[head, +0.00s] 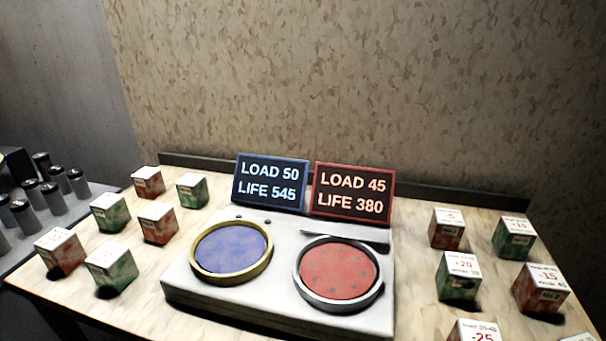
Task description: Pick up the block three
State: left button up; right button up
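Several small red or green blocks with white printed tops stand on the wooden table. On the left are a back red block (147,182), a back green block (192,191), a middle green block (110,213), a middle red block (158,223), a front red block (61,252) and a front green block (111,270). I cannot tell which is block three. Neither gripper is in view.
A white console (205,292) stands mid-table with a blue dial (232,249), a red dial (336,272), a blue sign (270,183) reading LOAD 50 LIFE 545 and a red sign (352,194) reading LOAD 45 LIFE 380. Dark cylinders (52,198) stand far left. A wall rises behind.

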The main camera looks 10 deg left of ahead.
aim_at(62, 251)
jog(key=u, duration=1.35)
